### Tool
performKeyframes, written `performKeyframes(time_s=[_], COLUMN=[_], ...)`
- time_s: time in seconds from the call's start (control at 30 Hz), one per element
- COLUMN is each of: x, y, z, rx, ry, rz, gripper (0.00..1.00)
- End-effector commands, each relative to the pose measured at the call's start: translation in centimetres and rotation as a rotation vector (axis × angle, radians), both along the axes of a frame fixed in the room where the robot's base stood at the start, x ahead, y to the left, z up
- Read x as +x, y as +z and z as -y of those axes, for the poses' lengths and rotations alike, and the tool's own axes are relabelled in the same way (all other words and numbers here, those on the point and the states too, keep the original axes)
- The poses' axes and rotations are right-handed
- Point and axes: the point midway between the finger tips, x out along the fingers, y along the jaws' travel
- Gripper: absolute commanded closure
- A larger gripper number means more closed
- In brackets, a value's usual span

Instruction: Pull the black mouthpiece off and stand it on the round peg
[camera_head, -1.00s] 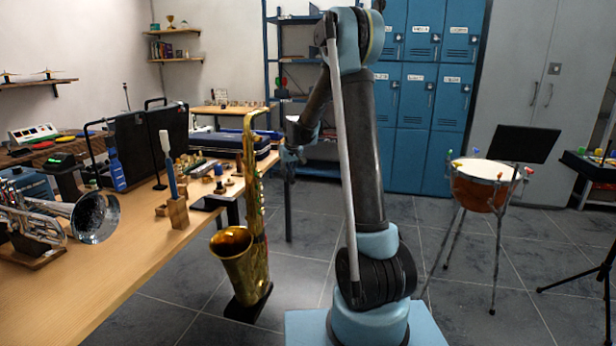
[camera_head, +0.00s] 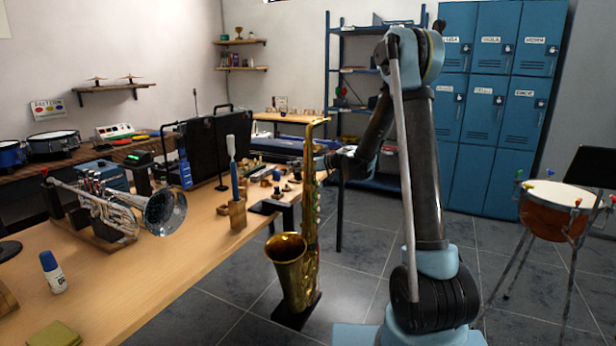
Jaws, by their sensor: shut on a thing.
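A gold saxophone (camera_head: 305,240) stands upright on a dark floor stand beside the table. The curved end of its neck (camera_head: 322,121) shows bare gold, with no black mouthpiece on it. My gripper (camera_head: 326,164) reaches left behind the saxophone's upper body, at the far right end of the table. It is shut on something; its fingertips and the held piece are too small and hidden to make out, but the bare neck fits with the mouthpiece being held. Small blocks and pegs (camera_head: 276,176) stand near it on the table; I cannot tell which is the round peg.
A drum (camera_head: 552,212) stands at right. Open floor lies between.

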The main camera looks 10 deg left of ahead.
Motion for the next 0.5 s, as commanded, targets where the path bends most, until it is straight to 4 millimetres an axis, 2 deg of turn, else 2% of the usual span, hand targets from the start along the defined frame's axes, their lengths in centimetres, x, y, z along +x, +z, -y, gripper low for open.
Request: performKeyframes(time_s=[0.2,0.33,0.5], x=[-1.6,-2.1,-2.4], y=[3.0,4.1,4.5], z=[-2.8,-3.6,-3.9], rx=[0.167,0.224,0.251], ry=[0.031,0.022,0.013], rz=[0.059,0.080,0.092], gripper=[1.00,1.00,1.00])
